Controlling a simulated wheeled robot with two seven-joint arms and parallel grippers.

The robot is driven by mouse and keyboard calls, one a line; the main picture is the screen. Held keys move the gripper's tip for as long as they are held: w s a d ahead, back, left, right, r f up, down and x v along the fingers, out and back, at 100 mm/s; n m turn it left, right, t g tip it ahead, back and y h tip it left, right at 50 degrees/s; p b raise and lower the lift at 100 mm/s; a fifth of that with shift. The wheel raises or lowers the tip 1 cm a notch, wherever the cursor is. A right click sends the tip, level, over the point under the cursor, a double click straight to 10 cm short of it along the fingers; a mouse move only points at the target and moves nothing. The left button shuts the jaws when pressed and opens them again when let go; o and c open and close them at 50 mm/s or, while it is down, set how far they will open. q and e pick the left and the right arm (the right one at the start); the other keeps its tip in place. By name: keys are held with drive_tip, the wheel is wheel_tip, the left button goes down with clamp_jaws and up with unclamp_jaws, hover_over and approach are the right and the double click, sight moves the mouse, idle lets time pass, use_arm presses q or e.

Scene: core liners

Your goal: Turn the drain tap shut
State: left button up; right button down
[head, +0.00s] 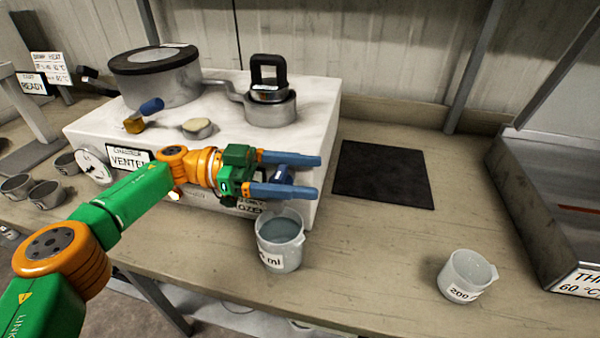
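My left gripper (318,176) is open, its two blue fingers pointing right across the front right corner of a white box unit (308,128). A dark blue piece (284,175), which looks like the drain tap's handle, shows between the fingers. Whether the fingers touch it, and how it is turned, I cannot tell. The tap's body is hidden behind the gripper. A beaker (280,240) with greyish liquid stands just below, in front of the box. My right gripper is not in view.
A dark mat (382,174) lies right. A 200-labelled beaker (467,275) stands by a grey tray (548,215). Bench between beakers is clear.

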sight(275, 174)
use_arm(q)
drive_tip(key=shift+a, duration=0.1)
drive_tip(key=a+b, duration=0.1)
drive_tip(key=a, duration=0.1)
drive_tip(key=w+a+b, duration=0.1)
drive_tip(key=a+b, duration=0.1)
drive_tip(key=a, duration=0.1)
drive_tip(key=shift+w+a+f, duration=0.15)
drive_tip(key=shift+a, duration=0.2)
drive_tip(key=shift+a+b, duration=0.45)
drive_tip(key=shift+a, duration=0.1)
drive_tip(key=shift+r, duration=0.2)
